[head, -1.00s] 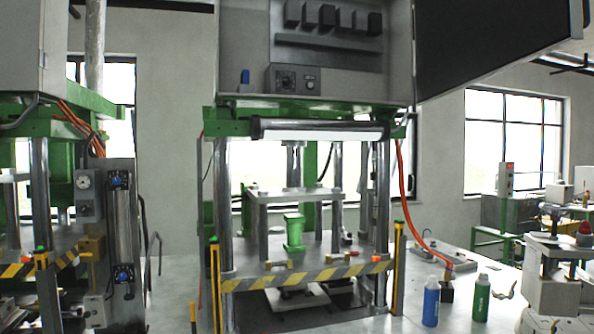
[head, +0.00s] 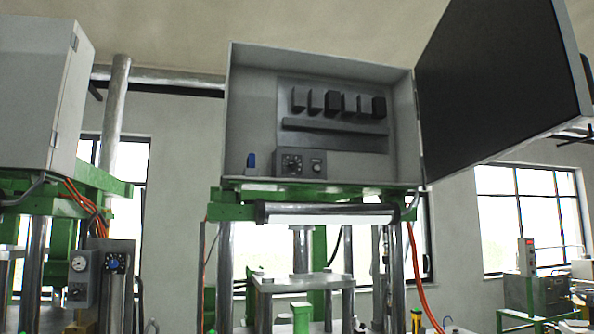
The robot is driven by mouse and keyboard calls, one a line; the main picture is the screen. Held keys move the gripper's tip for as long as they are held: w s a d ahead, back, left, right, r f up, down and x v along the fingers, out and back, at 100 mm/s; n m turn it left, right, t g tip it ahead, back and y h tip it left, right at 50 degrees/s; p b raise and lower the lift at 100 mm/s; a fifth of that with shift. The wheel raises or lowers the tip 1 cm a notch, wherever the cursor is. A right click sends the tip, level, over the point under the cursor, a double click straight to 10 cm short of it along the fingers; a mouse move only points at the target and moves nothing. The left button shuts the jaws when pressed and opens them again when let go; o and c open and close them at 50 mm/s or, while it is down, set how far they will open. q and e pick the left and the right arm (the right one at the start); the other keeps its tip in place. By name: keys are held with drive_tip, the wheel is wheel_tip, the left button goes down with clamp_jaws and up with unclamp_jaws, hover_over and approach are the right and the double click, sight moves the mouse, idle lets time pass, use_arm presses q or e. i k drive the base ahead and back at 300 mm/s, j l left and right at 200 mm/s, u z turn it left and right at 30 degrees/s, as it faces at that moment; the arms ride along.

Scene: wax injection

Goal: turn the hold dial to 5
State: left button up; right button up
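The open control cabinet (head: 253,110) sits on top of the green press frame, with its dark door (head: 500,90) swung out to the right. Low inside it is a small grey control box (head: 335,169) with a larger dark dial (head: 291,164) on the left and a smaller knob (head: 317,165) on the right. The dial's markings are too small to read, and I cannot tell which one is the hold dial. Neither of my grippers shows in the head view.
Several dark modules (head: 345,104) line the cabinet's back panel. A small blue item (head: 251,161) stands left of the control box. Another closed grey cabinet (head: 35,95) stands at the left. An orange hose (head: 420,270) hangs at the right.

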sight(292, 163)
drive_tip(key=i+l+u, duration=0.2)
drive_tip(key=i+l, duration=0.2)
drive_tip(key=l, duration=0.2)
drive_tip(key=i+l+u, duration=0.1)
drive_tip(key=l, duration=0.25)
drive_tip(key=i+l+u, duration=0.25)
drive_tip(key=i+l, duration=0.15)
drive_tip(key=l, duration=0.3)
drive_tip(key=i+l+u, duration=0.1)
drive_tip(key=l, duration=0.25)
drive_tip(key=i+l+u, duration=0.1)
drive_tip(key=l, duration=0.3)
drive_tip(key=i+l+u, duration=0.1)
drive_tip(key=l, duration=0.3)
drive_tip(key=i, duration=0.1)
